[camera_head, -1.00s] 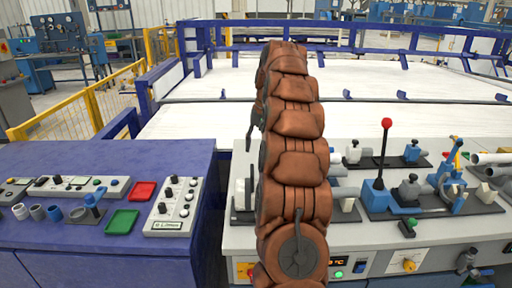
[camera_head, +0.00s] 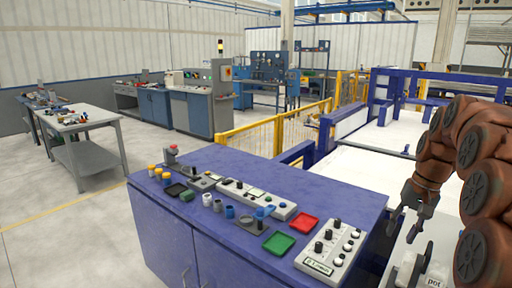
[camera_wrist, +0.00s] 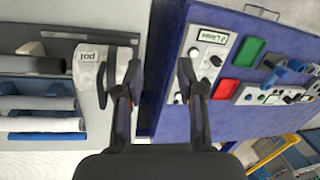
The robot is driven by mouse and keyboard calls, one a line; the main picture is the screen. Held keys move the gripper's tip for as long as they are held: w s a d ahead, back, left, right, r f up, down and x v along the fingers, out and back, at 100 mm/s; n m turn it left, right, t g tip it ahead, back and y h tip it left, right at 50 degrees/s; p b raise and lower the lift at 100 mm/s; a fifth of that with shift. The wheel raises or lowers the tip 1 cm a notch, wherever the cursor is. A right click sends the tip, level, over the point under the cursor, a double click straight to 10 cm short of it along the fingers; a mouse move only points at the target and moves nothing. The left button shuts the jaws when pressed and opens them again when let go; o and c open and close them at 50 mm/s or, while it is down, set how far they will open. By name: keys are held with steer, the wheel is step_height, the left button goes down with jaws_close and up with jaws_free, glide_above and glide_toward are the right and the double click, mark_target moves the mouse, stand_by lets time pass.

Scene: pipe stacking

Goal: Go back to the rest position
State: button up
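My gripper (camera_head: 402,232) hangs at the right of the head view, fingers pointing down, near the gap between the blue cabinet and the grey bench. In the wrist view my gripper (camera_wrist: 157,85) has its two fingers well apart with nothing between them. My brown arm curves in from the right edge and hides most of the grey bench. A pale block with printed lettering (camera_wrist: 88,72) lies just left of the left finger in the wrist view; it also shows in the head view (camera_head: 437,275).
The blue cabinet (camera_head: 185,225) carries small cups and pipe pieces (camera_head: 229,211), a red tray (camera_head: 304,223), a green tray (camera_head: 278,243) and a control box (camera_head: 331,248). Pipes (camera_wrist: 40,103) lie on the grey bench. A yellow fence (camera_head: 275,135) stands behind.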

steer(key=s+a+n+g, duration=0.1)
steer(key=s+a+n, duration=0.1)
steer(key=s+a, duration=0.65)
steer(key=s+a+f+n, duration=0.1)
steer(key=s+a+f, duration=0.2)
steer(key=s, duration=0.4)
steer(key=s+a+f+n+g+h, duration=0.1)
steer(key=s+a+f, duration=0.2)
steer(key=s+a, duration=0.2)
steer(key=s+a+f+n+h, duration=0.1)
steer(key=s+a+f, duration=0.2)
steer(key=s, duration=0.7)
steer(key=shift+a+f+n+p, duration=0.35)
steer(key=shift+a+f+n, duration=0.05)
steer(key=shift+a, duration=0.05)
steer(key=shift+d, duration=0.1)
